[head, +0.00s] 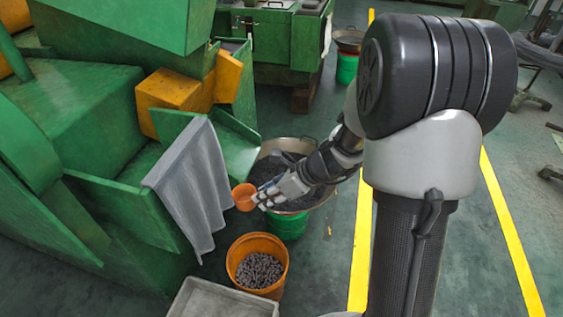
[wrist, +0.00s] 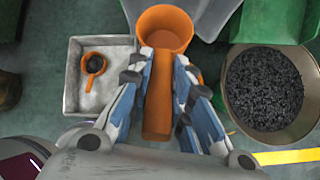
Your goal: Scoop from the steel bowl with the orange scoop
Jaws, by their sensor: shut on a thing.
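My gripper (head: 268,196) is shut on the orange scoop (head: 244,197). In the wrist view my gripper (wrist: 165,100) has its fingers on both sides of the scoop's handle, and the scoop's cup (wrist: 165,30) points away from me. The inside of the cup that shows looks empty. The wide steel bowl (wrist: 236,110), full of dark small pieces, lies to the right of my gripper there. In the head view the steel bowl (head: 298,143) stands on a green drum (head: 287,224). My gripper and forearm cover part of it, and the scoop is at its left side.
An orange bucket (head: 235,266) of grey metal pieces stands below the scoop. A grey tray (head: 190,298) is at the bottom; in the wrist view it holds a small orange ladle (wrist: 96,64). A grey cloth (head: 190,175) hangs on the green machine (head: 75,115) at left.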

